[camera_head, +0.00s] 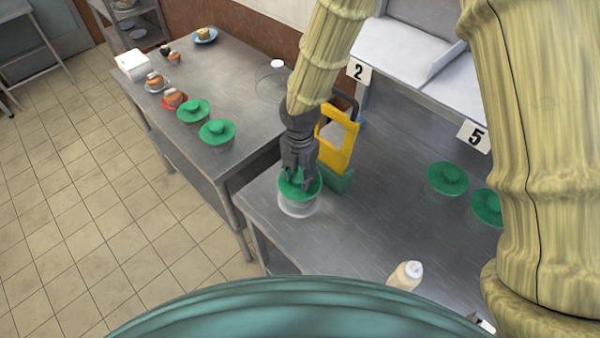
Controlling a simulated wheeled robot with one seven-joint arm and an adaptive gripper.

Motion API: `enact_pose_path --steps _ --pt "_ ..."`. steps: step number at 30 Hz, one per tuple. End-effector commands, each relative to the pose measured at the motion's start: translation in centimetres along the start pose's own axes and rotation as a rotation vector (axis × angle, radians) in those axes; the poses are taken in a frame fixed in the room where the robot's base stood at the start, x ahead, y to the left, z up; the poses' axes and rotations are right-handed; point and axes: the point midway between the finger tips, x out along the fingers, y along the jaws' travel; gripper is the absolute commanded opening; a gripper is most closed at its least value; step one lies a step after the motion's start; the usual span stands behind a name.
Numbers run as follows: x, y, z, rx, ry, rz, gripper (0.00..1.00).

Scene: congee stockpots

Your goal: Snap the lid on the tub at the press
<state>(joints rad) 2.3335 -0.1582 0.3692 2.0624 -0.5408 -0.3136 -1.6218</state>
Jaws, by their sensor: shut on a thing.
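A clear tub (297,209) stands near the left edge of the steel table in front of me. A green lid (313,189) lies over its top; I cannot tell whether it is snapped down. My gripper (298,182) points down from above and is shut on the lid, probably at its raised middle, which the fingers mostly hide. The press (338,138), with a yellow frame and a green base, stands just right of and behind the tub. The tub is beside the press's base, and my gripper and wrist cover part of the press.
More green-lidded tubs stand on the right (447,179) and on the left table (216,132). Shelves with number signs 2 (358,72) and 5 (474,137) rise behind. The table's middle is clear.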

Motion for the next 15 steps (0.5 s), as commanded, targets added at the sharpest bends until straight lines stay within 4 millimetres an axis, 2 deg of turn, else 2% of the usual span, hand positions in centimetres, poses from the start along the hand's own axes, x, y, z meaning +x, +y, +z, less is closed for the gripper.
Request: enact_pose_path --steps 13,14,15 --pt "0.03 0.0 -0.01 0.0 0.0 0.0 0.26" --pt "0.03 0.0 -0.01 0.0 0.0 0.0 0.41" --pt "0.03 0.0 0.0 0.0 0.0 0.0 0.49"
